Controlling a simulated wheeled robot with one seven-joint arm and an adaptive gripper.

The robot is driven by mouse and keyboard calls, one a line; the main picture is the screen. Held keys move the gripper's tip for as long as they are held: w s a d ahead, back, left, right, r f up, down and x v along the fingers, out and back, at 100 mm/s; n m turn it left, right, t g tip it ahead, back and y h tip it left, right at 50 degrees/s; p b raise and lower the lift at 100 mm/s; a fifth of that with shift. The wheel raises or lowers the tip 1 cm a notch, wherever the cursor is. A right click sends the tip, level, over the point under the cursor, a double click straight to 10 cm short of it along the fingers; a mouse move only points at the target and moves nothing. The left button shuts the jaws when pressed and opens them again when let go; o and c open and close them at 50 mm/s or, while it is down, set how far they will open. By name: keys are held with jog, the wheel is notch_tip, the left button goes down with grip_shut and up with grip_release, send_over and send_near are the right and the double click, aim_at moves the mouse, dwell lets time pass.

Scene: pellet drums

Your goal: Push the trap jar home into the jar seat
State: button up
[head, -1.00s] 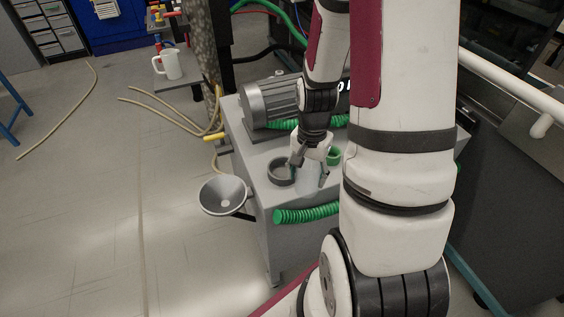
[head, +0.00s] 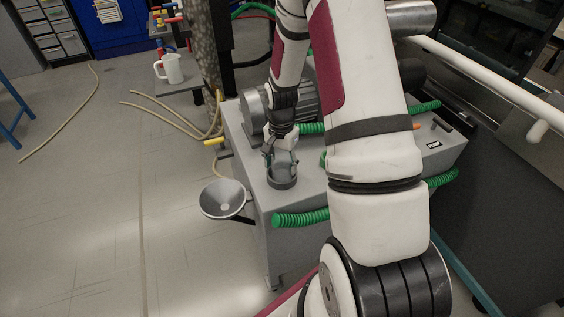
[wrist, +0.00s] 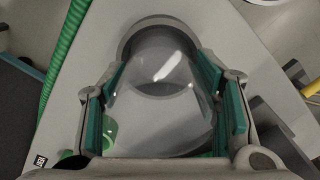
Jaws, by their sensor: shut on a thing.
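The trap jar (wrist: 160,110) is clear and see-through. My gripper (head: 281,156) is shut on it, with green finger pads on both sides of the jar in the wrist view (wrist: 163,100). In the head view the jar is at the dark grey, ring-shaped jar seat (head: 282,183) on top of the grey cabinet. In the wrist view the seat's rim (wrist: 126,42) shows around the jar's far end. The jar looks about upright over the seat. I cannot tell how deep its lower end sits, or whether it touches the seat floor.
A grey motor (head: 253,112) stands behind the seat on the cabinet (head: 300,200). A grey funnel (head: 223,199) juts out at the left. A ribbed green hose (head: 301,218) lies in front. A white jug (head: 170,68) stands on a shelf at the back left.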

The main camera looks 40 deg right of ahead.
jog(key=shift+f, duration=0.15)
jog(key=o, duration=1.3)
notch_tip(320, 180, up, 12)
jog(key=shift+b, duration=0.65)
jog(key=s+a+r+n+t, duration=0.1)
jog(key=s+a+r+n, duration=0.2)
jog(key=a+r, duration=0.35)
jog(key=s+a+r+n+t, duration=0.2)
jog(key=s+a+r+n, duration=0.15)
jog(key=r, duration=0.55)
jog(key=shift+s+a+r+n+t, duration=0.4)
jog(key=shift+s+a+r+n, duration=0.7)
jog(key=shift+s, duration=0.85)
jog(key=shift+s+a+r+n+t, duration=0.4)
jog(key=shift+s+a+r+n, duration=0.55)
jog(key=shift+s+a+n, duration=0.7)
jog(key=shift+s+a+r+n+t, duration=0.4)
jog(key=shift+s+a+r+n, duration=0.5)
jog(key=shift+s, duration=1.3)
